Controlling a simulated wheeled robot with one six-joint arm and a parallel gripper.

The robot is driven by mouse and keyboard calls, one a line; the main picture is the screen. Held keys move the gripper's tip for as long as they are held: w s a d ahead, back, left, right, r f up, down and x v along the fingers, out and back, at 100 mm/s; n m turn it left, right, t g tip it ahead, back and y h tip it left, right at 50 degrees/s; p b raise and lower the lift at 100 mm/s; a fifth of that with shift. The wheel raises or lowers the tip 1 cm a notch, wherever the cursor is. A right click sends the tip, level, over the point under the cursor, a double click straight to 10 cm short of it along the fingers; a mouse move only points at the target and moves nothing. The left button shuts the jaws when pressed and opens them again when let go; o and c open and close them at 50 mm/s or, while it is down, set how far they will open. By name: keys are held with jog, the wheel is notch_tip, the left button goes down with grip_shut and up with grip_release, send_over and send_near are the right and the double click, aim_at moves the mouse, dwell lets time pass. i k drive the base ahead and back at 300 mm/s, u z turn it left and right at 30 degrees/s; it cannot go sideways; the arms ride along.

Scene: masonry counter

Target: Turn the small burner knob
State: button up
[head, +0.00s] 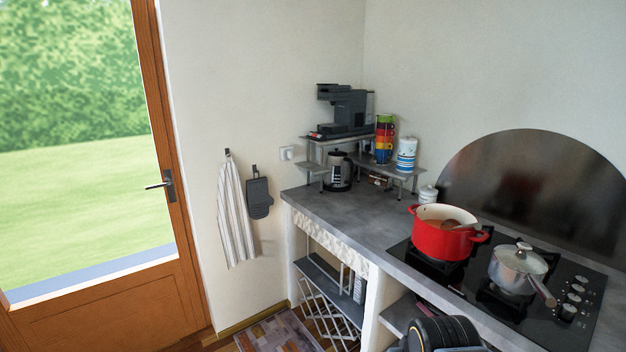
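The black cooktop (465,290) is set into the grey counter at the lower right. Several silver burner knobs (575,298) stand in a row along its right side. I cannot tell from this view which knob belongs to the small burner, or how each is turned. A silver lidded pan (515,268) sits on the cooktop just left of the knobs, its handle pointing toward the front knob. A red pot (443,240) stands farther left on the cooktop.
A curved metal splash plate (545,190) stands behind the cooktop. A small shelf (400,172) with mugs and a coffee machine (346,110) fills the counter's back corner. The counter top (345,212) left of the red pot is clear. A glazed door (110,290) is at left.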

aim_at(569, 312)
jog(key=z, duration=1.55)
